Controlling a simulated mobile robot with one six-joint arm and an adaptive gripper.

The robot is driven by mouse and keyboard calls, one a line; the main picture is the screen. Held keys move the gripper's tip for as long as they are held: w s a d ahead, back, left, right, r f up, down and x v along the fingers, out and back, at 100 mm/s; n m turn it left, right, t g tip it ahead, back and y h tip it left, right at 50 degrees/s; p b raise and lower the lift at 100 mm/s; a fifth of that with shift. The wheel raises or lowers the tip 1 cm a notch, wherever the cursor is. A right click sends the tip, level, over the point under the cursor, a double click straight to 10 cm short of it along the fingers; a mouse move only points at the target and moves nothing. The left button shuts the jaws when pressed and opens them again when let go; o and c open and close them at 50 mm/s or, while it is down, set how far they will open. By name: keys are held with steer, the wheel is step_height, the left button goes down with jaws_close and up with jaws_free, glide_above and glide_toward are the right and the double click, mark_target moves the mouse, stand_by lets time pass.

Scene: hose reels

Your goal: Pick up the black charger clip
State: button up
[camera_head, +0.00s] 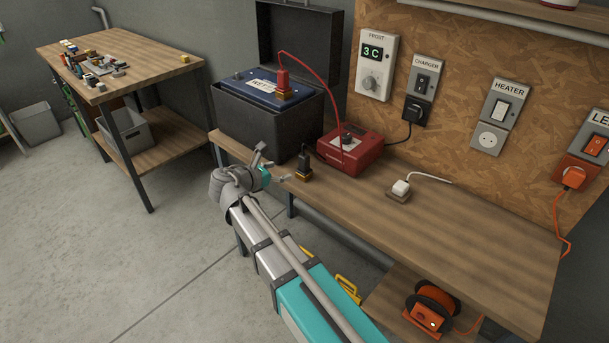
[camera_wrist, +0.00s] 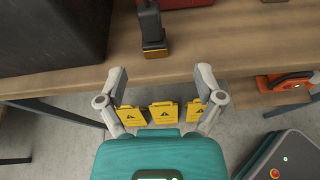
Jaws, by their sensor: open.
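The black charger clip (camera_head: 304,160) stands upright on a small brass-coloured block near the front left edge of the workbench, left of the red charger (camera_head: 352,150). In the wrist view the clip (camera_wrist: 151,27) is at the top, just left of the middle, beyond the fingers. My gripper (camera_head: 271,166) is at the bench's front edge, to the left of the clip and apart from it. In the wrist view my gripper (camera_wrist: 161,76) has its fingers spread wide with nothing between them.
A battery (camera_head: 268,90) in a dark open box carries a red clip (camera_head: 283,84) with a red cable to the charger. Yellow warning tags (camera_wrist: 163,114) show below the bench edge. The bench's middle is mostly clear.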

mark_target(301, 162)
steer(key=shift+a+n+t, duration=0.3)
steer(key=shift+a+n, duration=0.1)
steer(key=shift+a, duration=0.35)
steer(key=shift+b+x, duration=1.35)
steer(key=shift+x, duration=2.95)
steer(key=shift+b+x, duration=0.7)
steer(key=shift+x, duration=1.2)
steer(key=shift+w+d+f, duration=0.25)
steer(key=shift+w+d, duration=0.1)
steer(key=shift+w, duration=0.1)
steer(key=shift+d, duration=0.1)
